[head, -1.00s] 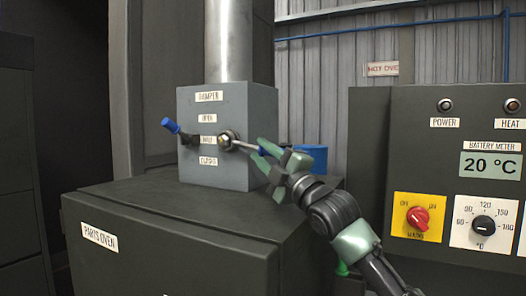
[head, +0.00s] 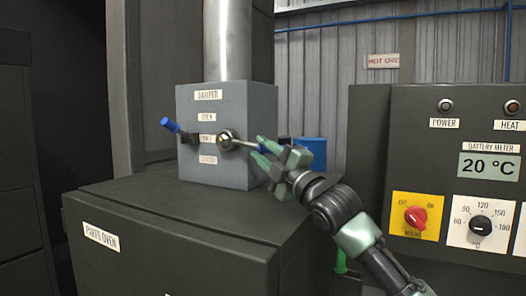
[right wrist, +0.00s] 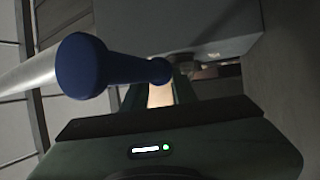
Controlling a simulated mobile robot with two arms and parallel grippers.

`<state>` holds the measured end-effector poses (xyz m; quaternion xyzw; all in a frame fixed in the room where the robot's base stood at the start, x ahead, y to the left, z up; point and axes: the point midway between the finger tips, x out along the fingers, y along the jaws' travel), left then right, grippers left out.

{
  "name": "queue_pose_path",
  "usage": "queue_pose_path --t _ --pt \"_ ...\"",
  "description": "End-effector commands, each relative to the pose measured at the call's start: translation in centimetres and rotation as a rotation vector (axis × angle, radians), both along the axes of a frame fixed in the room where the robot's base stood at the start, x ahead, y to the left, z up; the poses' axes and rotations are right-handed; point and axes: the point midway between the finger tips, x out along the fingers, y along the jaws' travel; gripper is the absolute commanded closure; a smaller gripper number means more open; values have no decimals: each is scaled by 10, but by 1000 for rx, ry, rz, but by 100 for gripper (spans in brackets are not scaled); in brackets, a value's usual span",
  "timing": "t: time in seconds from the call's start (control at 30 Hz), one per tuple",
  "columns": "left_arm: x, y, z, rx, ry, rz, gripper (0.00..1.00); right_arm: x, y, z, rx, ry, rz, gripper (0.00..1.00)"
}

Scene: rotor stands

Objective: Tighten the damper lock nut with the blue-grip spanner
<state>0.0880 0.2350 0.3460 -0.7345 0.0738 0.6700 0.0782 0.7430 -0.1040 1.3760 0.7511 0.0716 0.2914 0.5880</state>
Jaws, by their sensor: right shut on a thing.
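In the right wrist view the blue grip (right wrist: 115,70) runs close before the camera to the fingers (right wrist: 158,95). The damper lever (head: 170,125), also blue-ended, points up and left. My left gripper is in neither view.
The damper box stands on the dark parts oven (head: 150,205), with a metal flue (head: 228,45) above. A blue container (head: 311,152) is behind my right gripper. A control panel (head: 440,180) with a red switch and dial stands at the right, near my right arm.

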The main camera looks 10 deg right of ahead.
Motion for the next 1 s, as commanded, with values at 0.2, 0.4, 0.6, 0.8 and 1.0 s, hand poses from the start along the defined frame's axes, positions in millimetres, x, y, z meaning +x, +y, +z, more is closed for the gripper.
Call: queue_pose_path --t 0.2,0.4,0.6,0.8,1.0 --pt "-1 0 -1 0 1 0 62 -3 1 3 2 -8 2 100" --pt "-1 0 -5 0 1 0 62 -11 7 3 2 -9 3 100" --pt "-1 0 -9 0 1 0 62 -19 13 3 2 -9 3 100" --pt "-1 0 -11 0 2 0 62 -27 19 2 2 -7 4 100" --pt "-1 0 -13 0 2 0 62 -34 24 2 1 -6 2 100"
